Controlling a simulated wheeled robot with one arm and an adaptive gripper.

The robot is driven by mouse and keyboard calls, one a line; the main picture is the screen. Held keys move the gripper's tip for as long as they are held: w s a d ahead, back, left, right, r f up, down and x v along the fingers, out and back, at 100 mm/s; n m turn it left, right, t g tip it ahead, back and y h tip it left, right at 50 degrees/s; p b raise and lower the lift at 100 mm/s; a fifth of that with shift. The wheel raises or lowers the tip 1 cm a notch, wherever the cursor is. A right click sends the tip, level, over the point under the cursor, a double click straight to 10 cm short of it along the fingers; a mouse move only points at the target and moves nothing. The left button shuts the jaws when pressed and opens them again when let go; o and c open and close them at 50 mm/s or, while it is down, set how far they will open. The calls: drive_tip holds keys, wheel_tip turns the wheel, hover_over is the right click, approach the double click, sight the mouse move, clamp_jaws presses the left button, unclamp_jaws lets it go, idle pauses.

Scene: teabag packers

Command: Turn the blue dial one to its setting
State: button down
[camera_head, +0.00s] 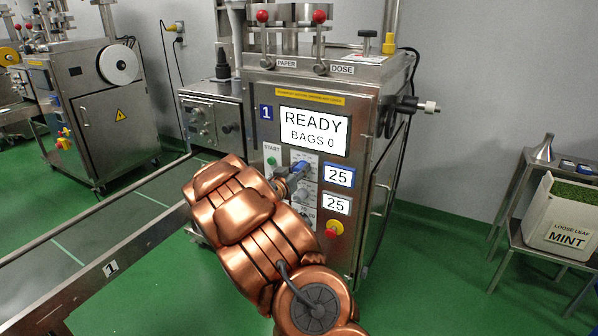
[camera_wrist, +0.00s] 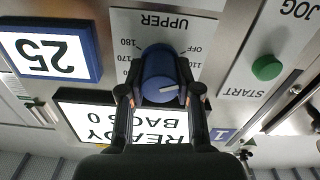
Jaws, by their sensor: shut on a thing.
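The blue dial (camera_wrist: 158,72) sits under the label UPPER on the machine's front panel, which appears upside down in the wrist view. Marks OFF, 110, 170 and 180 show around it. In the head view my gripper (camera_head: 291,180) reaches the panel, and part of the blue dial (camera_head: 300,167) shows. The blue-framed display beside it (camera_head: 339,175) reads 25.
The machine's screen (camera_head: 313,130) reads READY, BAGS 0. A green START button (camera_head: 271,161) is left of the dial. A lower display (camera_head: 336,203) also reads 25, above a red stop knob (camera_head: 334,228). A conveyor (camera_head: 110,225) runs at left.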

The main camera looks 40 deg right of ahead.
drive_tip(key=m+b, duration=0.1)
drive_tip(key=m, duration=0.1)
drive_tip(key=m+b, duration=0.1)
drive_tip(key=m, duration=0.1)
drive_tip(key=m+b, duration=0.1)
drive_tip(key=m, duration=0.1)
drive_tip(key=shift+s+f+b, duration=0.1)
drive_tip(key=shift+f+b, duration=0.15)
drive_tip(key=shift+b, duration=0.1)
drive_tip(key=m+b, duration=0.4)
drive_tip(key=m, duration=0.1)
drive_tip(key=m+b, duration=0.1)
drive_tip(key=m, duration=0.1)
drive_tip(key=m+b, duration=0.4)
drive_tip(key=shift+s+f+m, duration=0.1)
drive_tip(key=shift+f+m, duration=0.15)
drive_tip(key=shift+m, duration=0.15)
drive_tip(key=m+b, duration=0.3)
drive_tip(key=m, duration=0.1)
drive_tip(key=shift+r+m+b, duration=0.1)
drive_tip(key=shift+m+b, duration=0.2)
drive_tip(key=shift+r, duration=0.1)
drive_tip(key=c, duration=0.8)
unclamp_jaws()
